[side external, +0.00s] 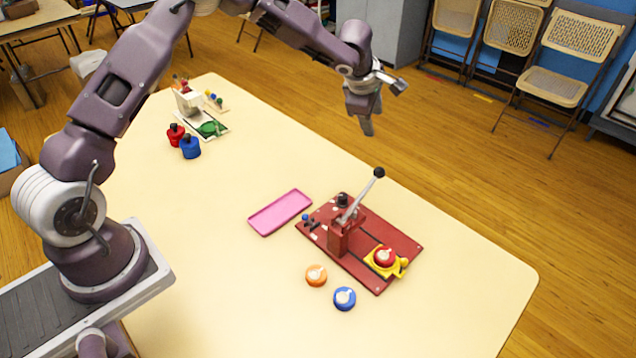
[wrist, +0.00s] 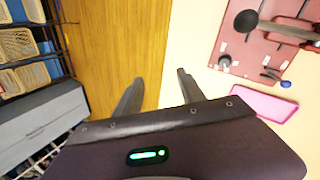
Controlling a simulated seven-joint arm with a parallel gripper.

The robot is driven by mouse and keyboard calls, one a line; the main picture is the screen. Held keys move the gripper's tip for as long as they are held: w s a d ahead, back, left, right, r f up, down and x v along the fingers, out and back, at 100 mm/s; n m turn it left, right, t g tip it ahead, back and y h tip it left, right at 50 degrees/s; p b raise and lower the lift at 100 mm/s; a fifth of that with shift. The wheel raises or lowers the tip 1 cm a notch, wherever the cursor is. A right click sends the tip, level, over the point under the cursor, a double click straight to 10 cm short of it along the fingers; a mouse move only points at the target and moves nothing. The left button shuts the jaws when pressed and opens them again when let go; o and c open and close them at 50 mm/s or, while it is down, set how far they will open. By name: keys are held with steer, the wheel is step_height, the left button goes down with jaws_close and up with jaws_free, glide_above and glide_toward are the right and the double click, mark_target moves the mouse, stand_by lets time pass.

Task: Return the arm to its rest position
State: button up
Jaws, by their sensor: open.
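My gripper (side external: 366,120) hangs in the air above the table's far edge in the side view, clear of everything. In the wrist view my gripper (wrist: 160,90) shows two dark fingers spread apart with nothing between them. The wrist view looks past them at the wooden floor and the table edge. My arm arches from its base at the left of the side view, up and over the table.
A red lever press (side external: 345,235) stands on the cream table (side external: 220,270), with a red round piece (side external: 385,257) in its yellow holder. A pink tray (side external: 280,212), orange disc (side external: 316,275), blue disc (side external: 344,298) and red and blue jars (side external: 190,147) are also there. Folding chairs (side external: 550,85) stand behind.

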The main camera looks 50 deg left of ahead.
steer(key=d+r+m+t+h, duration=0.1)
steer(key=d+r+m+t, duration=0.15)
steer(key=r, duration=0.55)
steer(key=d+r+m+t+h, duration=0.15)
steer(key=d+r+m, duration=0.25)
steer(key=r, duration=0.5)
steer(key=s+d+r+m+t+h, duration=0.1)
steer(key=s+d+r+m, duration=0.25)
steer(key=s+r, duration=0.2)
steer(key=s+d+r+m+h, duration=0.1)
steer(key=s+d+r+m, duration=0.25)
steer(key=s+m, duration=0.2)
steer(key=s+a+f+m+g, duration=0.2)
steer(key=s+m, duration=0.3)
steer(key=s, duration=1.2)
steer(key=s+a+f+m+g+y, duration=0.1)
steer(key=s+a+f, duration=0.2)
steer(key=s, duration=0.5)
steer(key=s+a+f+g+y, duration=0.1)
steer(key=s+a+f+y, duration=0.1)
steer(key=s+a+f, duration=0.2)
steer(key=s+a, duration=0.2)
steer(key=s, duration=0.2)
steer(key=shift+s+f+m+g, duration=0.15)
steer(key=shift+s+m+g, duration=0.05)
steer(key=shift+m+g, duration=0.2)
steer(key=shift+c, duration=0.2)
